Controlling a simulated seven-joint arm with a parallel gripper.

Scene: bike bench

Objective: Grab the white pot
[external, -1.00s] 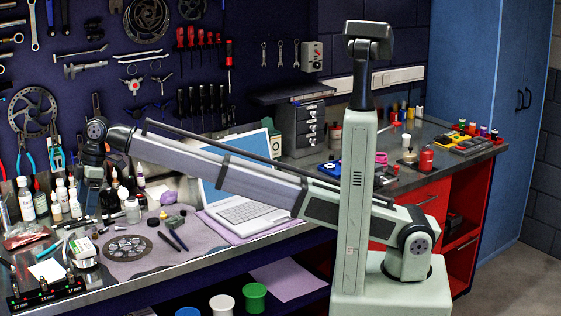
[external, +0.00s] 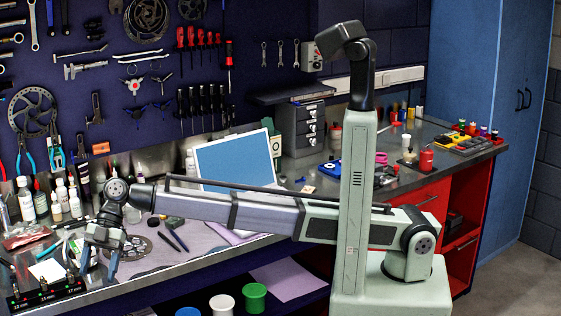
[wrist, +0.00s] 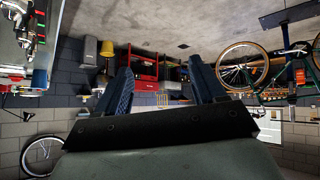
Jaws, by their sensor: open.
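The white pot (external: 222,304) is low in the external view, below the bench's front edge, between a blue pot (external: 188,312) and a green pot (external: 254,296). I do not make out the white pot in that view.
The bench carries a laptop (external: 235,160), a perforated disc (external: 127,248), several bottles and a socket rack (external: 45,291) near my gripper. A purple sheet (external: 288,279) lies right of the pots. The wrist view shows a bicycle (wrist: 262,65) across the room.

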